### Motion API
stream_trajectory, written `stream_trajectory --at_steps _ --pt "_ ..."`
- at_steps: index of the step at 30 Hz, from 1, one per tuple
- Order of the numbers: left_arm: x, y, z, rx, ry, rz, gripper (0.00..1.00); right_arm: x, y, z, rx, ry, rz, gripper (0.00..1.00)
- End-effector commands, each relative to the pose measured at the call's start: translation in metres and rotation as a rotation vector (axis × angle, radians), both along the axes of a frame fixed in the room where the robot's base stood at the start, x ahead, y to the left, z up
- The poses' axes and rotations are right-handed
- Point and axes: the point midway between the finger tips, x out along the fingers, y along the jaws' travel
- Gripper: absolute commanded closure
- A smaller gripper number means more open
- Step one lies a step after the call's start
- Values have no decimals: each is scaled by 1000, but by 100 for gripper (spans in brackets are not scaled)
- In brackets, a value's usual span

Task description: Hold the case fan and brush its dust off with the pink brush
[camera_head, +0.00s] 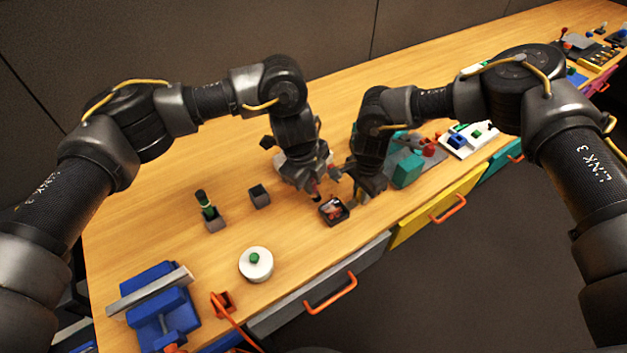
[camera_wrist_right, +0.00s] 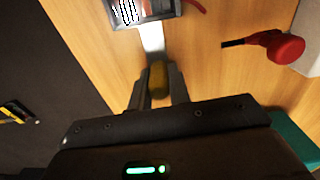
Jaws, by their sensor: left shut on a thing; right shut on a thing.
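The case fan (camera_head: 334,209) is a small dark square frame with reddish and white detail inside, low between my grippers in the head view. It also shows in the right wrist view at the top edge (camera_wrist_right: 143,11), with a red wire beside it. My left gripper (camera_head: 316,194) is shut at the fan's upper left edge; the contact is partly hidden. My right gripper (camera_wrist_right: 158,80) is shut on a tool with a yellow-brown handle (camera_wrist_right: 158,77). Its pale, flat front part (camera_wrist_right: 152,38) reaches the fan's edge in that view; I cannot tell if they touch. I see no clear pink on it.
A white disc with a green knob (camera_head: 256,265), a blue vise (camera_head: 160,308) and small dark holders (camera_head: 260,196) are at the left. A teal block (camera_head: 407,172) and a white panel (camera_head: 467,140) are at the right.

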Motion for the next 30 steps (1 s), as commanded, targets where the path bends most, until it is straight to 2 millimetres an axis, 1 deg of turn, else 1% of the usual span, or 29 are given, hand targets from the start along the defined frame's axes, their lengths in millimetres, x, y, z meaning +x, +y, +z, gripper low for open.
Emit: stream_trajectory --at_steps 5,21,30 --pt "-5 -6 0 -2 1 -4 100 1 1 1 2 -3 -1 100" --pt "-31 -30 -2 -3 2 -6 100 2 2 2 3 -5 -1 100" --pt "-36 -35 -2 -3 3 -4 100 2 1 2 3 -5 -1 100"
